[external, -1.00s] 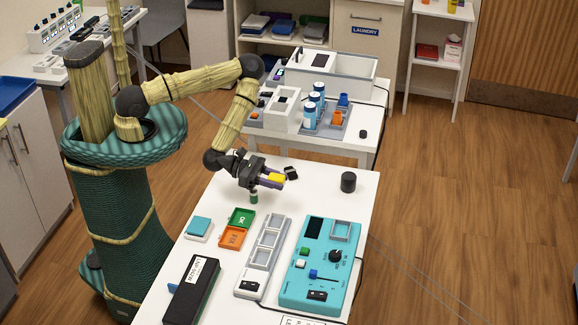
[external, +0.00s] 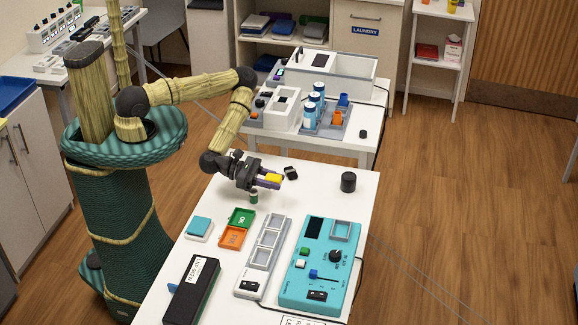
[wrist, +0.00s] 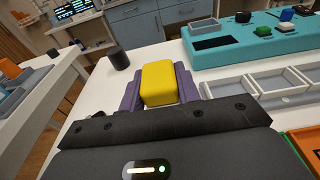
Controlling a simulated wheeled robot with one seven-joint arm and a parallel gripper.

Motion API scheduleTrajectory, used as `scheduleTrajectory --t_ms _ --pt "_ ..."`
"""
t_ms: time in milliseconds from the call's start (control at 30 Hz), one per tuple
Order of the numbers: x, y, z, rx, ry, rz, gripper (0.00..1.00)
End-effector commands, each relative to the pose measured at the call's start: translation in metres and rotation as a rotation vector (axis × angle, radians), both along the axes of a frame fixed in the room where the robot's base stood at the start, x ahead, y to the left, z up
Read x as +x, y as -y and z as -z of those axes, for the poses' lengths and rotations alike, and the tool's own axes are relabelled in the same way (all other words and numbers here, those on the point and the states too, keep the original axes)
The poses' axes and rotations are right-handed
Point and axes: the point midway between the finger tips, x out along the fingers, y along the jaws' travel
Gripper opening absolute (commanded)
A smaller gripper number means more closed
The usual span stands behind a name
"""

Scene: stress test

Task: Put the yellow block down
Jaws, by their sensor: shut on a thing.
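The yellow block (wrist: 161,83) is held between the two purple fingers of my gripper (external: 268,181). It also shows in the external view (external: 273,178) at the fingertips. My gripper is shut on it, above the far left part of the white table (external: 325,200). A small green cylinder (external: 253,196) stands just below my gripper in the external view. From these views I cannot tell how large the gap between block and table is.
A black cylinder (external: 348,182) stands to the right, and a small black object (external: 290,173) lies near the fingers. The table right of the gripper is clear.

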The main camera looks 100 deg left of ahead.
Motion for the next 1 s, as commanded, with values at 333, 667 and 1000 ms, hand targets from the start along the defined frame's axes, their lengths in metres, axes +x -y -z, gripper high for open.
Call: scheduleTrajectory --t_ms 333,667,1000 --pt "0.0 0.0 0.0 0.0 0.001 0.001 0.1" --pt "0.017 -0.002 0.005 0.006 0.004 0.036 0.1" --pt "0.061 -0.006 0.011 0.009 0.004 0.149 0.1"
